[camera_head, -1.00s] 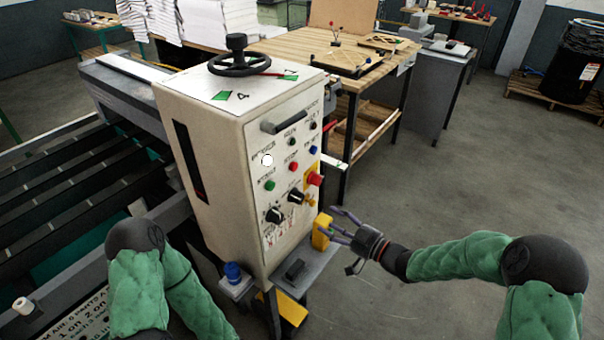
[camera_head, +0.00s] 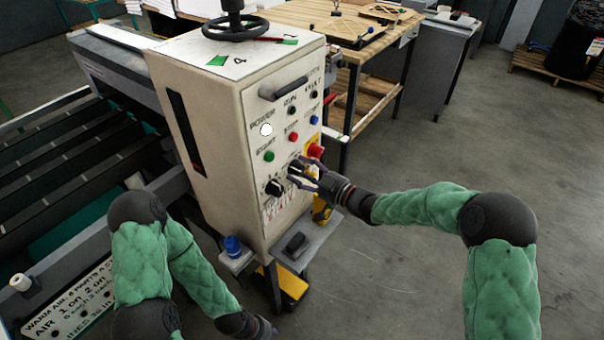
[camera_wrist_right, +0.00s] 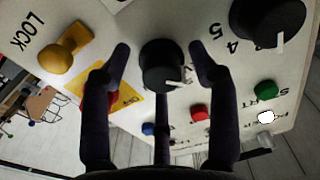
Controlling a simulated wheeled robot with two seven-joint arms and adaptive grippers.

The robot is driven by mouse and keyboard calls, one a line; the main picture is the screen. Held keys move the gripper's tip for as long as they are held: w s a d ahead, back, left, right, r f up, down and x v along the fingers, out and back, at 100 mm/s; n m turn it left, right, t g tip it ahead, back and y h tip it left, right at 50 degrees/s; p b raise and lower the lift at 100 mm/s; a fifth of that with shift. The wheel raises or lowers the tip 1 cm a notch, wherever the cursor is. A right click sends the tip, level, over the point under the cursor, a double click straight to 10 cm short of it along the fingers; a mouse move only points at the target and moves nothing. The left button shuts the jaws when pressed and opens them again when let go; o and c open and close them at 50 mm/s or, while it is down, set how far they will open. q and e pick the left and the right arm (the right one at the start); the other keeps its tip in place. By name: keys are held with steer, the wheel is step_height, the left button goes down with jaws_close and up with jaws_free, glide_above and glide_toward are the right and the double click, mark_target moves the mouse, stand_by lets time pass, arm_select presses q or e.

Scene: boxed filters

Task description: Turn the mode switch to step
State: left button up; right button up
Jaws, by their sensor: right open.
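The white control cabinet (camera_head: 205,110) stands left of centre in the head view. Its panel has two black knobs with white pointers. One knob (camera_wrist_right: 161,65) sits between the spread fingers of my right gripper (camera_wrist_right: 160,62) in the right wrist view; its label is hidden or unreadable. The other knob (camera_wrist_right: 268,20), beside the digits 4 and 5, is outside the fingers, and it also shows in the head view (camera_head: 274,187). My right gripper (camera_head: 305,178) is open at the panel; finger contact with the knob cannot be told. My left arm ends dark at the bottom edge, its fingers out of view.
A yellow LOCK key (camera_wrist_right: 65,47) and a red stop button (camera_head: 315,151) on a yellow plate are close beside the right gripper. Green (camera_wrist_right: 265,90), red (camera_wrist_right: 200,113) and blue (camera_wrist_right: 148,128) buttons are nearby. A small shelf (camera_head: 320,235) juts out below the panel.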

steer(key=shift+a, duration=0.1)
steer(key=c, duration=1.1)
steer(key=shift+c, duration=0.2)
